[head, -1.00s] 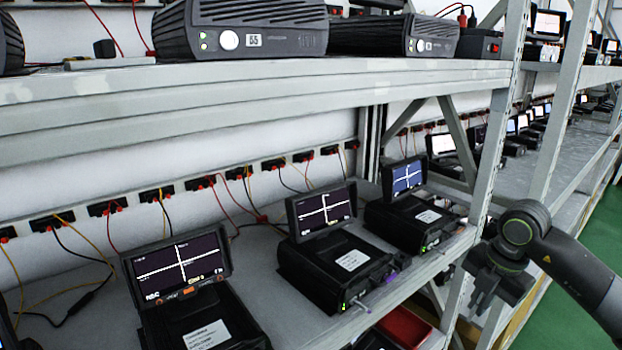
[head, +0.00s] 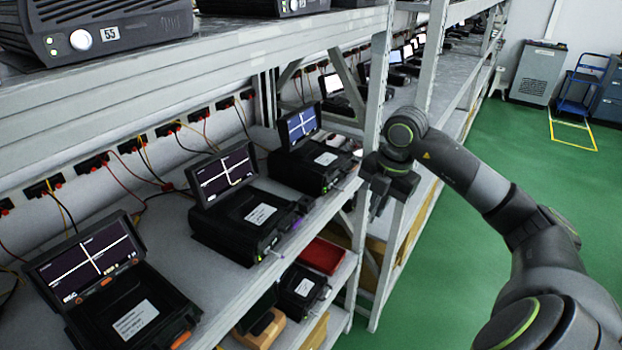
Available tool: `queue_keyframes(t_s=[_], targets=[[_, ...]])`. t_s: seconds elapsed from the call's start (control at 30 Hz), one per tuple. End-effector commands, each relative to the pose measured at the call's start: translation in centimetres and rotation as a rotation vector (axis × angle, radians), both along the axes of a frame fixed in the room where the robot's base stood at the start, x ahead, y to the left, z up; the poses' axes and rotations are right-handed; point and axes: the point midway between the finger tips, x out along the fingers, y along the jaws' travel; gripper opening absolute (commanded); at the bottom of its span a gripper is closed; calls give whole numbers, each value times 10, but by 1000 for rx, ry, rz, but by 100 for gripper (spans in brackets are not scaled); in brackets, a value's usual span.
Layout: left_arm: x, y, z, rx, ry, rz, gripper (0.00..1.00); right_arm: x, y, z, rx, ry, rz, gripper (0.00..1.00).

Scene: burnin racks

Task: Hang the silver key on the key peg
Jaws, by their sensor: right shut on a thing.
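My right gripper (head: 378,198) is at the rack's front upright, fingers pointing down, in front of the shelf edge. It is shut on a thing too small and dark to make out. I cannot pick out the silver key or the key peg for certain. A small silvery piece (head: 297,224) sticks out at the front of the middle black tester (head: 235,215), beside a purple spot. The gripper is to the right of that tester and apart from it. My left gripper is not in view.
More black testers with lit screens stand on the middle shelf, one near left (head: 130,318) and one farther back (head: 308,165). A red bin (head: 322,256) is on the lower shelf. Metal uprights (head: 376,100) divide the rack. The green floor (head: 500,160) at right is clear.

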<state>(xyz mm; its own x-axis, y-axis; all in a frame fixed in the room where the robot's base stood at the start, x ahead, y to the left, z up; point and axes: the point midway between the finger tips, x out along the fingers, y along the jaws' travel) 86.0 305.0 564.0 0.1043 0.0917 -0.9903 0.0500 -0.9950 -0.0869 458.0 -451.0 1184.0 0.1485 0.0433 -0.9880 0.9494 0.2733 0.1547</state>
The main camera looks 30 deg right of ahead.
Motion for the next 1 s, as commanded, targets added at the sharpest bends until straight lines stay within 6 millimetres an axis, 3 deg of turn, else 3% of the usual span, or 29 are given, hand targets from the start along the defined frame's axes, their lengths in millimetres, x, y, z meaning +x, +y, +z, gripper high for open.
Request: queue_keyframes(t_s=[0.37,0.63,0.8,1.0], targets=[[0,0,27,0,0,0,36,45,21,5,7,-2,3,0],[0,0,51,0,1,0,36,94,41,5,7,0,1,0],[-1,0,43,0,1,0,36,128,54,-1,4,-1,2,0],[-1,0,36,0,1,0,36,147,61,-1,0,0,0,0]])
